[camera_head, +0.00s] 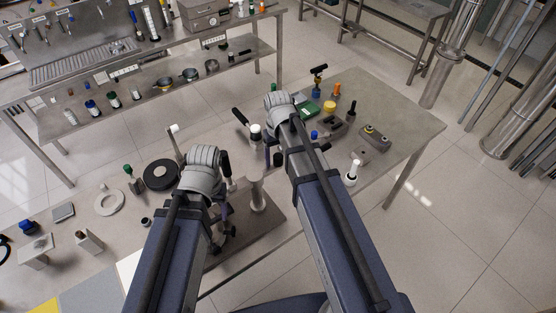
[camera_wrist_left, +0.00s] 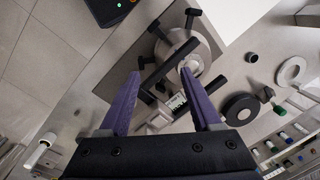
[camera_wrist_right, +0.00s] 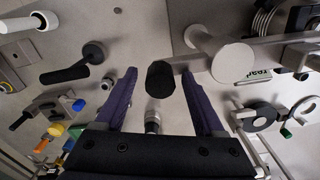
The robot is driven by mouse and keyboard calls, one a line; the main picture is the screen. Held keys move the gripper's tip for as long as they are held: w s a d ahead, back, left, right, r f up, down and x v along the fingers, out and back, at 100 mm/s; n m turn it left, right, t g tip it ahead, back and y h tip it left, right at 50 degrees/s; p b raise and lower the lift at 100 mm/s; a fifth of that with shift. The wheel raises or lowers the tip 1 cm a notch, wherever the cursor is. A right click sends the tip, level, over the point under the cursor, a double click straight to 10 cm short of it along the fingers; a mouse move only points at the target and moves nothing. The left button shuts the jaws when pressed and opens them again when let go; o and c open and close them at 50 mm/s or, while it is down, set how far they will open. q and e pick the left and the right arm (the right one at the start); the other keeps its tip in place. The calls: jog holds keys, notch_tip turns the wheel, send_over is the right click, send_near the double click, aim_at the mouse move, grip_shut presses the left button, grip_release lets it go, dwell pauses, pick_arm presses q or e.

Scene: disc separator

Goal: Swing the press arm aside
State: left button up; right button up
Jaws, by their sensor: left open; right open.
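A press with a pale upright column (camera_head: 258,195) stands on a dark base plate (camera_head: 262,222) in the middle of the near table. In the right wrist view, a grey bar runs from the column (camera_wrist_right: 218,50) to a black grip (camera_wrist_right: 160,80), which looks like the end of the press arm. The grip lies between the spread fingers of my right gripper (camera_wrist_right: 158,75); contact cannot be told. My left gripper (camera_wrist_left: 160,75) is open over the press's lower part, with a round metal body (camera_wrist_left: 190,48) and black handles (camera_wrist_left: 170,65) between and beyond its fingertips.
A black disc (camera_head: 161,174) and a pale ring (camera_head: 110,202) lie left of the press. Small tools and a yellow piece (camera_head: 330,106) lie on the table to the right. A white-topped bottle (camera_head: 352,172) stands near the right side. A back bench (camera_head: 150,95) holds bottles and bowls.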

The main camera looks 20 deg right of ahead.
jog(key=shift+c, duration=0.3)
grip_shut()
dwell(1.1)
